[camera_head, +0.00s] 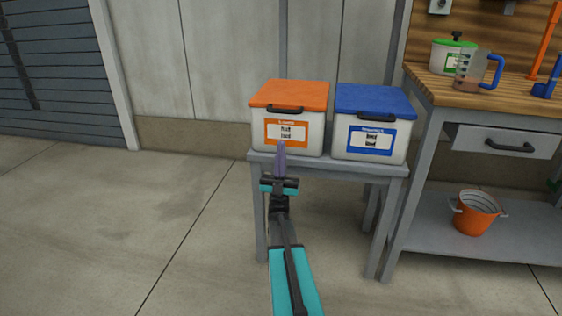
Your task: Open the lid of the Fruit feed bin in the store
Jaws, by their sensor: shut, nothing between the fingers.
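Two white feed bins stand side by side on a grey stand (330,163). The left bin (260,135) has an orange lid (290,93) with a dark handle (285,109) at its front and an orange label. The right bin (398,147) has a blue lid (375,99), a dark handle (375,116) and a blue label. Both lids are down. The label words are too small to read surely, so I cannot tell which is Fruit. My gripper (281,148) is shut and empty, in front of the orange-lidded bin, below its handle, covering a little of its label.
A workbench (430,87) with a drawer (500,140) stands at the right. On it are a green-lidded pot (446,58) and a measuring jug (469,72). An orange bucket (474,214) sits on its lower shelf. The floor at the left is clear.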

